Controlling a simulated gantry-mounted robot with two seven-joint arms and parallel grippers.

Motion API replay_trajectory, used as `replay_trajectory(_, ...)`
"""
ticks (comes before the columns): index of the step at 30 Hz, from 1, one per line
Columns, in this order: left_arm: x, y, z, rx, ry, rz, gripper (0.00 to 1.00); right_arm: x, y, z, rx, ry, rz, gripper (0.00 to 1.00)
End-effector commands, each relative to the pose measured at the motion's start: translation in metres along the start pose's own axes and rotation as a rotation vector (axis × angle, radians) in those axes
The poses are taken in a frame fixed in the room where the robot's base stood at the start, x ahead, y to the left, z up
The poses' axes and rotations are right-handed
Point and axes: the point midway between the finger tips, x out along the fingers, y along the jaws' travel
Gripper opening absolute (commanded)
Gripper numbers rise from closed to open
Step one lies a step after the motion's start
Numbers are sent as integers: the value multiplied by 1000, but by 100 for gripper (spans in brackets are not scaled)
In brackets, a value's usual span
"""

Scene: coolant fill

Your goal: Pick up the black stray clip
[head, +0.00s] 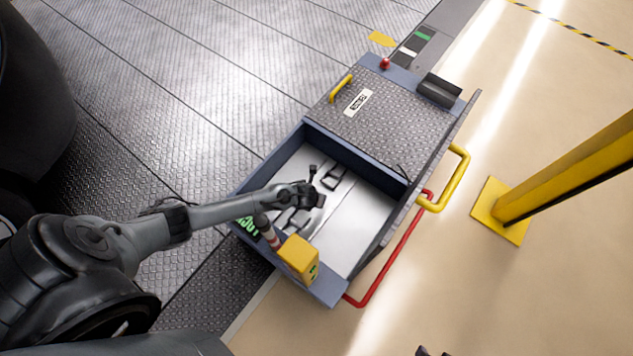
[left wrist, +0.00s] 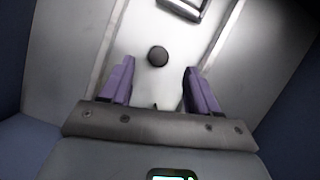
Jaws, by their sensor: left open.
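My left gripper (head: 317,197) reaches into the open bay of the cart, over its pale floor. In the left wrist view its two purple fingers (left wrist: 159,72) are apart. A small black piece with a round dark top (left wrist: 158,56) lies between and just beyond the fingertips, not gripped. In the head view a small black upright piece (head: 312,171) shows just beyond the gripper; it looks like the same thing. I cannot tell for sure that it is the stray clip. Dark tips (head: 422,350) at the bottom edge may belong to my right gripper.
A dark rectangular frame (head: 334,177) is on the bay floor beyond the gripper. Blue walls (head: 360,158) enclose the bay. A yellow box (head: 299,257) and a red-and-white post (head: 266,231) stand at the near side. A yellow handle (head: 458,180) and red rail (head: 396,250) are at right.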

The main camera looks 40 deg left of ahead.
Motion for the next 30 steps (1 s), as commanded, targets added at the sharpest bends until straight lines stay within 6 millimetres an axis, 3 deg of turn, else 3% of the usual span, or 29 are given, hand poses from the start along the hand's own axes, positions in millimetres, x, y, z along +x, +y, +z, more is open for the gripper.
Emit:
replay_trajectory(15,47,0,-6,-4,-1,0,61,45,3,13,-10,3,11,42)
replay_trajectory(27,52,1,-4,-1,-1,1,61,48,2,13,-7,4,9,42)
replay_trajectory(30,52,1,-4,-2,-1,1,47,47,1,13,-5,5,7,42)
